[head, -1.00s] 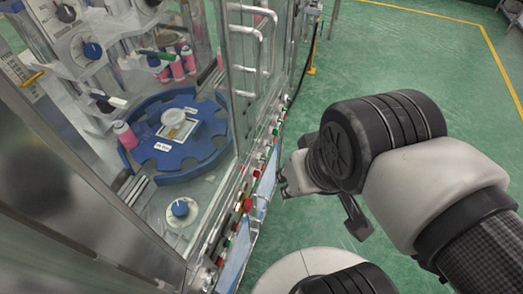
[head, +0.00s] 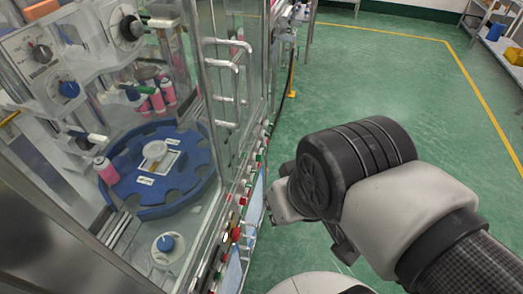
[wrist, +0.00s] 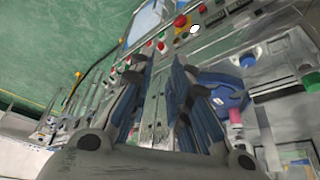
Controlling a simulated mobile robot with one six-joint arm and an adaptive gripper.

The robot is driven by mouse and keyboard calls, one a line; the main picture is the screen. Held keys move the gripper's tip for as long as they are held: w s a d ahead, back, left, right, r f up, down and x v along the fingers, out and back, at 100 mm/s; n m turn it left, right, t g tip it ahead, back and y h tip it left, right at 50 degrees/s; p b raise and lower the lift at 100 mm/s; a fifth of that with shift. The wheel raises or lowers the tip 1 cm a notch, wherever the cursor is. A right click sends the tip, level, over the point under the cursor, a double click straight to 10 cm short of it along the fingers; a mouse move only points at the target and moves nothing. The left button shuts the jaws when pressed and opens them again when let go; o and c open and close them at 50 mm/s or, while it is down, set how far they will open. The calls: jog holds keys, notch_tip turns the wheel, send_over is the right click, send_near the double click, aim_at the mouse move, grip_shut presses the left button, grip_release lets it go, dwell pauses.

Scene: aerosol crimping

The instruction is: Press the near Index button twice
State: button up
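A row of small red, green and white buttons (head: 243,207) runs along the machine's outer front edge in the head view. They also show in the wrist view, where a large red button (wrist: 180,21) sits beside a white one (wrist: 195,29), with smaller red and green ones nearby. The labels are too small to read, so I cannot tell which is the near Index button. My gripper (wrist: 163,80) is open and empty, its two fingers apart and pointing toward the button panel. In the head view it is mostly hidden behind my wrist, just right of the panel.
Behind clear panels stand a blue rotary table (head: 185,196), several pink cans (head: 157,102) and a blue-topped knob (head: 165,243). The green floor (head: 370,85) to the right is open.

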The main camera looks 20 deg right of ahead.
grip_shut()
dwell(1.2)
